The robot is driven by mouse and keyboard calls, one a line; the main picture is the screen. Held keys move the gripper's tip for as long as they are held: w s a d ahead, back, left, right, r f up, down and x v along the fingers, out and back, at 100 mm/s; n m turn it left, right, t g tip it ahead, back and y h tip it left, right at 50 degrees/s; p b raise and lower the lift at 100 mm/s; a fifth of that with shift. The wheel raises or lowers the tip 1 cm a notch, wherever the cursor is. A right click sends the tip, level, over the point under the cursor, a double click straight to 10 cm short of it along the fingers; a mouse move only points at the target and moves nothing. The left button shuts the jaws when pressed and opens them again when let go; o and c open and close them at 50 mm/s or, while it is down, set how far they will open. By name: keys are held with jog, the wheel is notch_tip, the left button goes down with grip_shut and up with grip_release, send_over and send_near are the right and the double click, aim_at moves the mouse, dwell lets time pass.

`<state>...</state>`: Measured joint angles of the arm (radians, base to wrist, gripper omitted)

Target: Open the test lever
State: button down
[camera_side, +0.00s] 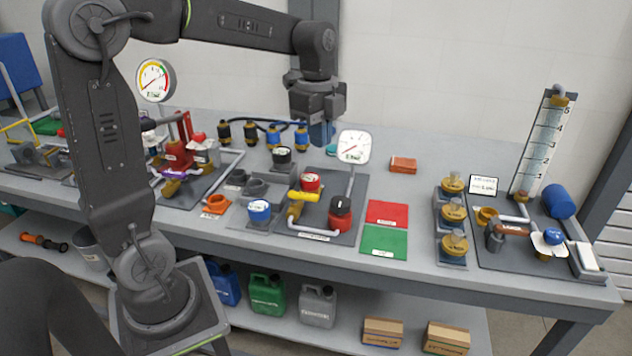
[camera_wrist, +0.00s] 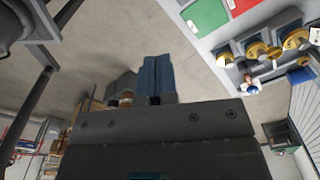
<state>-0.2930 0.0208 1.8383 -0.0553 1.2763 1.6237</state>
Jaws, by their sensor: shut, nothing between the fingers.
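My gripper (camera_side: 321,133) hangs above the back middle of the bench, well clear of everything on it. Its blue fingers (camera_wrist: 157,78) are together in the wrist view, with nothing between them. No label readable as the test lever shows. A yellow lever handle (camera_side: 302,195) sits on a brass valve in the middle station, in front of and below my gripper. A reddish-brown handle (camera_side: 512,229) sits on the piping of the right station, beside the tall graduated tube (camera_side: 537,140). I cannot tell which of these is the test lever.
A round gauge (camera_side: 354,147) stands close to the right of my gripper. Red (camera_side: 387,213) and green (camera_side: 384,241) pads lie at mid-bench. Several brass parts (camera_side: 453,213) stand right of them. Blue-and-black fittings (camera_side: 272,136) line the back. The bench between gauge and tube is mostly clear.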

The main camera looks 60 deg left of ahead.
aim_at(303, 199)
jog(key=w+a+f+m+g+h, duration=0.1)
jog(key=w+a+f+m, duration=0.2)
jog(key=a+m, duration=0.3)
jog(key=w+a+f+m+g+h, duration=0.1)
jog(key=w+a+f+m+g, duration=0.1)
jog(key=w+a+f+m, duration=0.2)
jog(key=shift+w+a+f+m+h, duration=0.3)
jog(key=shift+a+f+m, duration=0.65)
jog(key=shift+a, duration=0.25)
jog(key=shift+r, duration=0.1)
jog(key=x, duration=1)
jog(key=shift+s, duration=0.15)
